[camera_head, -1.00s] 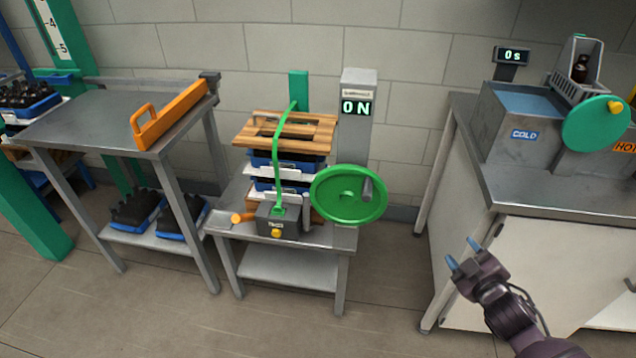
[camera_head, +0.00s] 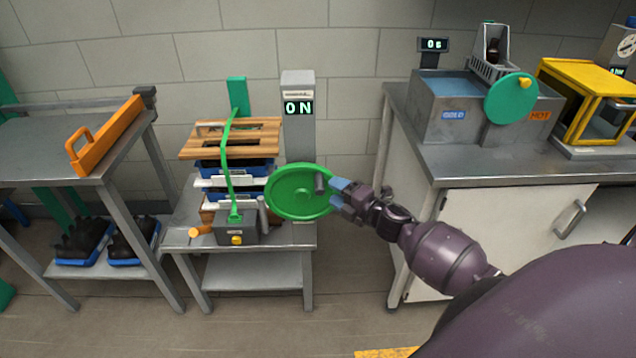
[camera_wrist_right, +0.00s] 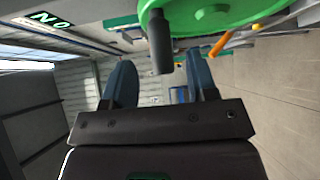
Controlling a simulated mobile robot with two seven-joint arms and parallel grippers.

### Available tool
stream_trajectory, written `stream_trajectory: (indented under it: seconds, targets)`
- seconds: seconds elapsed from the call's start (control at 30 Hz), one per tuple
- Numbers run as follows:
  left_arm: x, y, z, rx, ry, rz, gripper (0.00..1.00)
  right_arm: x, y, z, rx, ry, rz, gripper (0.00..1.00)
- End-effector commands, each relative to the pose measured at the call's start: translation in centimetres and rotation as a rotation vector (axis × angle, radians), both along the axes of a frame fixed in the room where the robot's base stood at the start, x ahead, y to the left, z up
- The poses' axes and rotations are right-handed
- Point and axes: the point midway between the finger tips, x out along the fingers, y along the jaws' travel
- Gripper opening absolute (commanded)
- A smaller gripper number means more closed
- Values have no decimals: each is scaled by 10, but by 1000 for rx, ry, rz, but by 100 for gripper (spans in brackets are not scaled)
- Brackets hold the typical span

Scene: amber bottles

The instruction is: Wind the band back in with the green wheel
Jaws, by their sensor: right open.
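The green wheel (camera_head: 290,197) stands at the right side of the small metal table, with a dark grey crank handle (camera_head: 320,183) near its right rim. The green band (camera_head: 224,160) arches from the grey box (camera_head: 237,228) up over the wooden-topped stack. My right gripper (camera_head: 338,195) is open at the wheel's right edge, close to the handle. In the right wrist view the handle (camera_wrist_right: 160,42) stands between and just beyond the two blue fingertips (camera_wrist_right: 160,80); I cannot tell whether they touch it. The left gripper is not in view.
A grey post with an "ON" display (camera_head: 299,108) rises behind the wheel. A metal counter (camera_head: 500,165) with the cold/hot bath stands to the right. A table with an orange guard (camera_head: 105,138) is at the left. Floor between table and counter is clear.

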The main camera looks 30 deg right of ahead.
Motion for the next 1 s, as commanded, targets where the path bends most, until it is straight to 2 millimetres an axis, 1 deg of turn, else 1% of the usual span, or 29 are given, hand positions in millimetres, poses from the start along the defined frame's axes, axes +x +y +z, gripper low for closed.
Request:
stream_trajectory:
  seconds: [0.03,0.2,0.4,0.57,0.83,1.0]
  targets:
    - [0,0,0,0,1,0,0,9,3,1,1,-2,0,53]
    - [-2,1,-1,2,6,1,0,34,9,-1,2,0,0,53]
    - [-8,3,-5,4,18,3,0,53,13,-3,2,0,0,53]
    - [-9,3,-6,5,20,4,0,59,15,-3,2,0,0,53]
    - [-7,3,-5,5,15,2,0,60,15,-3,2,0,0,53]
    - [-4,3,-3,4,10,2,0,60,15,-3,2,0,0,27]
